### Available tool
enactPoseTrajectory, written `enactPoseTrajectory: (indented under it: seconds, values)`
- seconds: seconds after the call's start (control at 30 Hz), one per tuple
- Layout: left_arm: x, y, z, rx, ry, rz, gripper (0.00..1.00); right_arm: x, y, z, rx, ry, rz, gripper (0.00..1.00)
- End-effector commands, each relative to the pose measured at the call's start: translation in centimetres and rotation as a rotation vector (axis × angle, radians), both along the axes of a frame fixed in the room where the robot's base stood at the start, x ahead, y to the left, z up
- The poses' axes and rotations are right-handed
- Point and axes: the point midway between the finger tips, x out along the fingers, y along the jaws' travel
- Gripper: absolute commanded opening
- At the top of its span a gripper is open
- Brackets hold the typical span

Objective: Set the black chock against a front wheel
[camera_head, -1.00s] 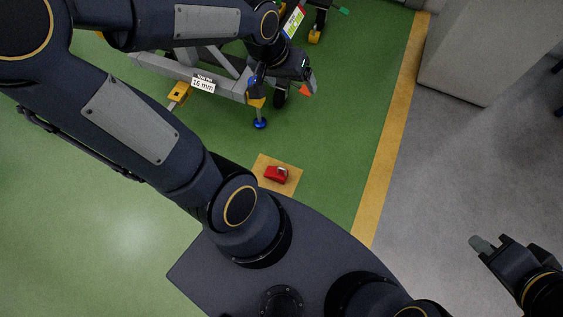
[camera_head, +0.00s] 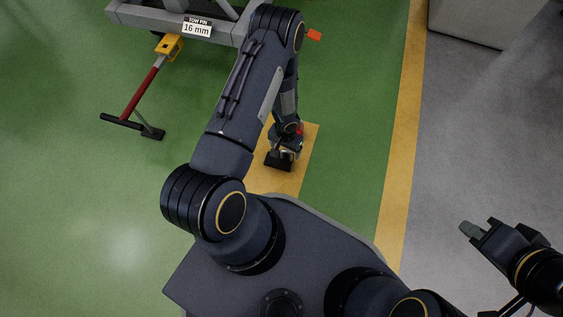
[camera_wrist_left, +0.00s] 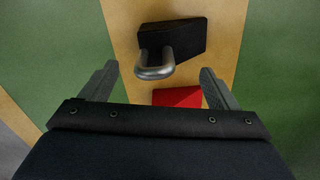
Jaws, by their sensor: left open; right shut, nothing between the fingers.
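The black chock (camera_wrist_left: 185,37), a dark block with a metal loop handle (camera_wrist_left: 155,72), lies on a yellow floor patch (camera_wrist_left: 220,60) in the left wrist view. A red block (camera_wrist_left: 178,97) lies close to it, partly hidden by my gripper body. My left gripper (camera_wrist_left: 158,68) is open above them, its fingers on either side of the handle and apart from it. In the head view my left gripper (camera_head: 285,148) points down at the patch. My right gripper (camera_head: 470,230) is shut and empty at the right. No front wheel is clearly visible; my left arm hides part of the stand.
A grey stand frame (camera_head: 150,18) with a "16 mm" label (camera_head: 197,28) is at the top. A grey cabinet (camera_head: 485,20) is at top right. Green floor between is clear.

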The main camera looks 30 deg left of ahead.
Motion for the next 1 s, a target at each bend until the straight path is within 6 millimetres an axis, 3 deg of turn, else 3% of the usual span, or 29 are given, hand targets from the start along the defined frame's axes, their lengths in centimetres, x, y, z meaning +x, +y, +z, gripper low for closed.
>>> enactPoseTrajectory:
  seconds: [0.5, 0.77, 1.0]
  values:
    - [-0.1, 0.0, -6.6, 0.000, 0.001, -0.001, 0.82, 0.0, 0.0, -4.1, 0.000, 0.000, 0.000, 0.00]
    - [-0.1, 0.0, -6.6, 0.000, 0.000, 0.002, 0.82, 0.0, 0.0, -4.0, 0.000, 0.000, 0.000, 0.00]
    - [-0.1, 0.0, -6.6, 0.000, 0.000, 0.001, 0.51, 0.0, 0.0, -4.0, 0.000, 0.000, 0.000, 0.00]
